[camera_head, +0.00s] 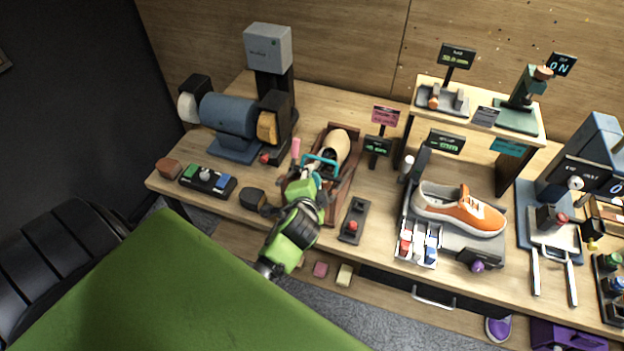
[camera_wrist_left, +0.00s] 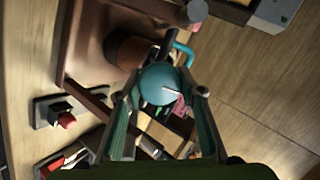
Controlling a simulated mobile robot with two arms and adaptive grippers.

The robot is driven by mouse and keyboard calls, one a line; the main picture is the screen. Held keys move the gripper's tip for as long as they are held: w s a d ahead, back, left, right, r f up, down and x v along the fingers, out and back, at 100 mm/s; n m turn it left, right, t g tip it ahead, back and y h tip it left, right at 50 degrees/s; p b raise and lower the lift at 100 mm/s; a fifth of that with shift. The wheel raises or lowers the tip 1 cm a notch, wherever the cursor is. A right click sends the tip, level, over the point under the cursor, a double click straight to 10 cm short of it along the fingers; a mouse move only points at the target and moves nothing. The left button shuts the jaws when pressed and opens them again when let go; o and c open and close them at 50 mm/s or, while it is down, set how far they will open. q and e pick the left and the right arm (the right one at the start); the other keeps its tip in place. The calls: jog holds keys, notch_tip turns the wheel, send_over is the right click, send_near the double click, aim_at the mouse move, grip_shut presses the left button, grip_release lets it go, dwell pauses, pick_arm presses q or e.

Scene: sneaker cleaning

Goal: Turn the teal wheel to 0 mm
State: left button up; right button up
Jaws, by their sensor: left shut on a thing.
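The teal wheel (camera_wrist_left: 160,82) shows in the left wrist view as a round teal knob with a white mark on its face. My left gripper (camera_wrist_left: 164,95) has a finger on each side of the wheel and is shut on it. In the head view my left gripper (camera_head: 312,180) is at the front of a brown wooden stand (camera_head: 345,187) that bears a cream shoe form (camera_head: 336,146). A teal bracket (camera_head: 322,158) shows just beyond the gripper, and the wheel itself is mostly hidden there. A small dark display (camera_head: 376,147) with green digits stands right of the stand; I cannot read its value surely.
A red-button box (camera_head: 353,221) lies right of my gripper. An orange sneaker (camera_head: 458,208) sits farther right on a grey plate. The bench's front edge is close below.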

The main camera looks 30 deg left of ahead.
pick_arm(q)
jog(key=shift+r, duration=0.1)
jog(key=o, duration=0.8)
jog(key=shift+o, duration=0.2)
jog(key=shift+a, duration=0.1)
jog(key=v, duration=1.2)
jog(key=shift+s, duration=0.15)
